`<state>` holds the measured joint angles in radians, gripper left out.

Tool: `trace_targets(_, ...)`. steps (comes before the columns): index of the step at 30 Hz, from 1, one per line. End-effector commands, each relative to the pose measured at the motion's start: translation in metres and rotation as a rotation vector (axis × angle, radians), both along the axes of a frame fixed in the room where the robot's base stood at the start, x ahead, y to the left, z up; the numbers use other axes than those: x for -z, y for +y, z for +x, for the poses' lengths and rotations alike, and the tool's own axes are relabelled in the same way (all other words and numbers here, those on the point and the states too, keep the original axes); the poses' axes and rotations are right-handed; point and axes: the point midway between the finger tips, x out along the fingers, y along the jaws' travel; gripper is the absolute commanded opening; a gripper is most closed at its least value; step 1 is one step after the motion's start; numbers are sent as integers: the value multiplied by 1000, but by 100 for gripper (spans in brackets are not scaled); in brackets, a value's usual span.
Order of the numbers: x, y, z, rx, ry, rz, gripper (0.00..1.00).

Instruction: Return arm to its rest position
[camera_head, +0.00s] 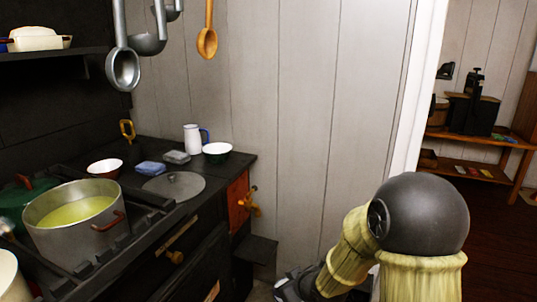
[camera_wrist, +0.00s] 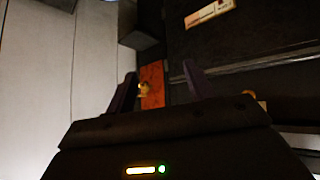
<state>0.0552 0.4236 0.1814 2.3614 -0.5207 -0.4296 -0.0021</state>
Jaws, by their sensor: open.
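My gripper (camera_wrist: 160,84) shows in the wrist view with its two dark fingers spread apart and nothing between them. Beyond the fingers, the orange panel and the dark stove front show at a distance. In the head view my arm bends at the lower right, and its far end drops low in front of the pale wall. The fingers are not clearly visible in that view.
Ladles (camera_head: 123,69) hang above. A wooden shelf unit (camera_head: 470,138) stands beyond the doorway.

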Motion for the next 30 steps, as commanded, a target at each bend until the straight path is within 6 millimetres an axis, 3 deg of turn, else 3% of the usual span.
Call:
trace_targets(3,-10,-40,-31,165,115,-74,53)
trace_targets(9,-21,-83,-94,398,314,-111,53)
trace_targets(19,-33,-101,-180,619,569,-54,53)
trace_targets(30,-97,-101,-178,615,569,-58,53)
